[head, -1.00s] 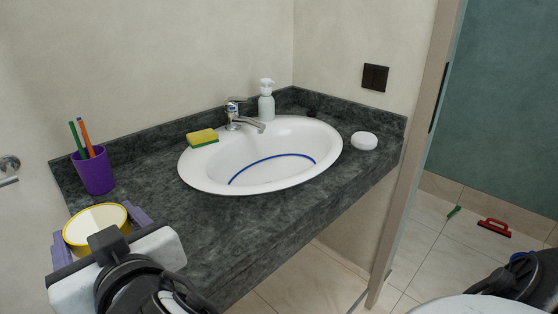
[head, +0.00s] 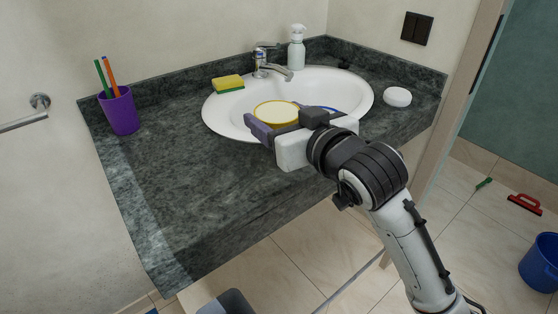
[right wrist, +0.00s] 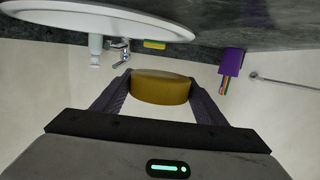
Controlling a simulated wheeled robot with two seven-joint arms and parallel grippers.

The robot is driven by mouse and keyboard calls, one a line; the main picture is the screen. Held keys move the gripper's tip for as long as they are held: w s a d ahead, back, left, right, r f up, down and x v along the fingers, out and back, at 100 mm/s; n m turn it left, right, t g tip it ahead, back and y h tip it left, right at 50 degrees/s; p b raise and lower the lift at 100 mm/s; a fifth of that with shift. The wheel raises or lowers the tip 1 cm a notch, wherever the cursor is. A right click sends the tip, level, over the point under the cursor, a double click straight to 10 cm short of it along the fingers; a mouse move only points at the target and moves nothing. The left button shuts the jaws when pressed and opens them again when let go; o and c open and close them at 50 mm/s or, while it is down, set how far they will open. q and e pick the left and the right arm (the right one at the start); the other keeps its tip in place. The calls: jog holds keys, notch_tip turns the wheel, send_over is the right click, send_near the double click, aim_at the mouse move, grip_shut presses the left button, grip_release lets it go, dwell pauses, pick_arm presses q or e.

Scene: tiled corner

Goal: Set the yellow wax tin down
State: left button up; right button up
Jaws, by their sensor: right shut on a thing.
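The yellow wax tin (head: 275,113) is round with a pale top. It appears over the left front part of the white basin in the head view. My right gripper (head: 277,118) is shut on it, and one purple finger shows on its left side. In the right wrist view the tin (right wrist: 160,88) sits between both fingers of the gripper (right wrist: 159,92), apart from the counter, and the scene is upside down. The tin's exact height above the counter is hard to tell.
The dark stone counter (head: 185,170) has wide clear room on the left. A purple cup (head: 121,112) with sticks, a yellow sponge (head: 228,84), a tap (head: 268,66), a soap bottle (head: 297,50) and a white round thing (head: 397,97) stand around the basin (head: 228,122).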

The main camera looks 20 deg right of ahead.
notch_tip(320, 180, down, 5)
jog(key=shift+r+b, duration=0.1)
jog(key=shift+b, duration=0.3)
notch_tip(320, 180, down, 3)
jog(key=shift+f+b, duration=0.1)
jog(key=shift+b, duration=0.25)
jog(key=shift+f, duration=0.4)
jog(key=o, duration=1.1)
jog(key=shift+f, duration=0.15)
jog(key=shift+o, duration=0.2)
